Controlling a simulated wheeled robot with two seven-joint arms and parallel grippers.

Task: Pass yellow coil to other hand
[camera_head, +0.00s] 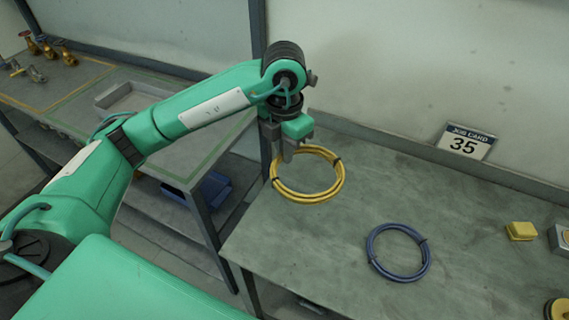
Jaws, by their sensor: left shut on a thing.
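The yellow coil (308,198) is a ring of cable with dark ties, at the left end of the grey-green workbench (330,260). My left gripper (288,156) comes down from above and is shut on the upper left part of the yellow coil. I cannot tell whether the coil touches the bench or hangs just above it. My right gripper is not in view.
A blue coil (425,265) lies on the bench to the right. A yellow block (521,231) is near the right edge. A second bench with a tray (125,97) is at left.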

